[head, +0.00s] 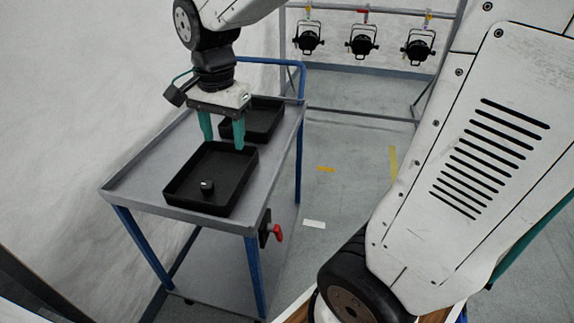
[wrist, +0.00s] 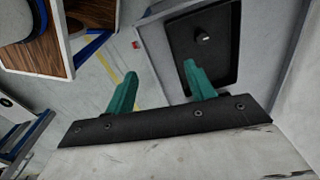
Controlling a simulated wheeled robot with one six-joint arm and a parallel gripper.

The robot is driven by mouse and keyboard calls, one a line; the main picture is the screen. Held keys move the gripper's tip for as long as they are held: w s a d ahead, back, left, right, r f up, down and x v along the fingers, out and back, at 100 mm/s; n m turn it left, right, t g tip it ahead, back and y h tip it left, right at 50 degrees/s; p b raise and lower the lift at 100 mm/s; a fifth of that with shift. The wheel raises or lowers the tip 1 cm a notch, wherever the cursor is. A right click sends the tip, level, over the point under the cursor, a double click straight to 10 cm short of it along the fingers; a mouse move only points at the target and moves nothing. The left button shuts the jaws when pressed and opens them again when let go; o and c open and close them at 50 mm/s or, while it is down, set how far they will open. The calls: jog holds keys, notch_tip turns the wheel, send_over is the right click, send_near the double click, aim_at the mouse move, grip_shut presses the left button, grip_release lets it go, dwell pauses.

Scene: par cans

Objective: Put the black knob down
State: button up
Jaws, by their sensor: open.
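The black knob (head: 207,186) stands in the near black tray (head: 238,187) on the grey cart, towards the tray's front left part. It also shows in the wrist view (wrist: 202,34), inside the tray there (wrist: 229,70). My gripper (head: 223,138) has two green fingers spread wide apart with nothing between them. It hangs above the trays, behind the knob and apart from it. In the wrist view both fingers of my gripper (wrist: 155,85) show, open and empty. Nothing hides the knob.
A second black tray (head: 268,116) lies behind the near one on the cart (head: 130,186). A red-handled part (head: 276,233) hangs at the cart's side. Black par cans (head: 362,40) hang from a rail at the back. The floor right of the cart is mostly clear.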

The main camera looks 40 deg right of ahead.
jog(key=s+d+r+n, duration=0.1)
jog(key=s+n, duration=1.1)
jog(key=s, duration=0.6)
jog(key=shift+r+t, duration=0.3)
jog(key=shift+s, duration=0.15)
